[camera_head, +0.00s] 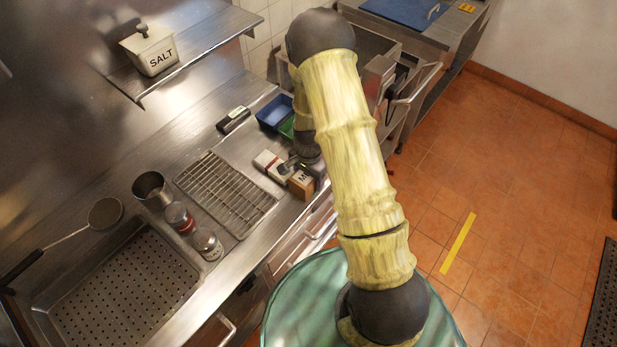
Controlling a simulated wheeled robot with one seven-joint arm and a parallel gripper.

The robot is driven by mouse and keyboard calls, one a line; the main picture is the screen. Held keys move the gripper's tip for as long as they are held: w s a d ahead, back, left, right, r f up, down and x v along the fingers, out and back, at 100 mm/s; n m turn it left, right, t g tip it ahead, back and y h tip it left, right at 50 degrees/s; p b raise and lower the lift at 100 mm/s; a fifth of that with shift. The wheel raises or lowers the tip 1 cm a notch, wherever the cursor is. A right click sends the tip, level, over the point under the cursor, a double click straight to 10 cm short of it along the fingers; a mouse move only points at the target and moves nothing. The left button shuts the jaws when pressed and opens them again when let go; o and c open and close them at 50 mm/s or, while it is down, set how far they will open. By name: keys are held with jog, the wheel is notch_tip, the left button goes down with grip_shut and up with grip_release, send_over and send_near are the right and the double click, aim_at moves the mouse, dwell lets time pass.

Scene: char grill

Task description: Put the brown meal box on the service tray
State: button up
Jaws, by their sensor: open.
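The brown meal box (301,184), a small box with a partly visible dark letter on its front, stands near the front edge of the steel counter. My gripper (291,166) is low over the counter, just behind the brown box and beside a white box with a red band (270,165). It is open; its fingertips are small and partly hidden, and I cannot tell whether they touch either box. I cannot tell which item is the service tray. A wire rack on a shallow metal tray (227,191) lies left of the boxes, and a perforated steel pan (122,291) is farther left.
A steel cup (151,189) and two shakers (180,217) stand between rack and pan. A blue bin (274,112) and a dark handheld item (233,120) are behind the boxes. A salt container (150,50) sits on a wall shelf. My arm hides part of the counter's right end.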

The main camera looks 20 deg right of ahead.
jog(key=c, duration=0.9)
jog(key=shift+r, duration=0.1)
notch_tip(320, 180, up, 10)
jog(key=b, duration=0.2)
jog(key=shift+b, duration=0.3)
